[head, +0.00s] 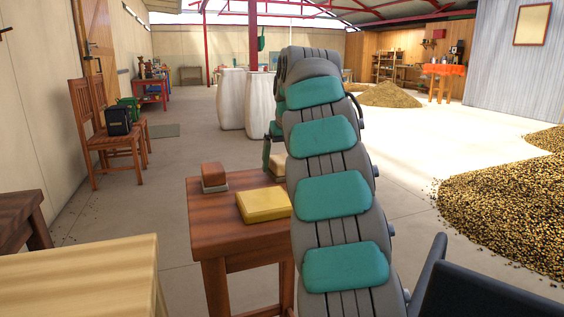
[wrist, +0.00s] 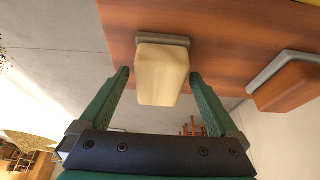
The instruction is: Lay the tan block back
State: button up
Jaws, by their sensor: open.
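The tan block (wrist: 162,76) shows in the wrist view as a pale block with a grey strip (wrist: 163,40) at its table end. It is between the two fingers of my gripper (wrist: 160,73), which is open, with a gap visible on each side. In the head view, my arm hides most of my gripper and the tan block; a small tan part shows beside the arm (head: 278,165). The wooden table (head: 205,219) under it is red-brown.
A brown block (head: 214,174) on a grey base stands at the table's left; it also shows in the wrist view (wrist: 290,86). A yellow block (head: 264,205) lies nearer the front. A pale wooden table (head: 75,280) is at lower left. A bean heap (head: 510,205) lies right.

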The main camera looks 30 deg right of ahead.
jog(key=p+v, duration=0.4)
jog(key=v, duration=0.8)
jog(key=shift+r+p, duration=0.2)
jog(key=shift+p, duration=0.15)
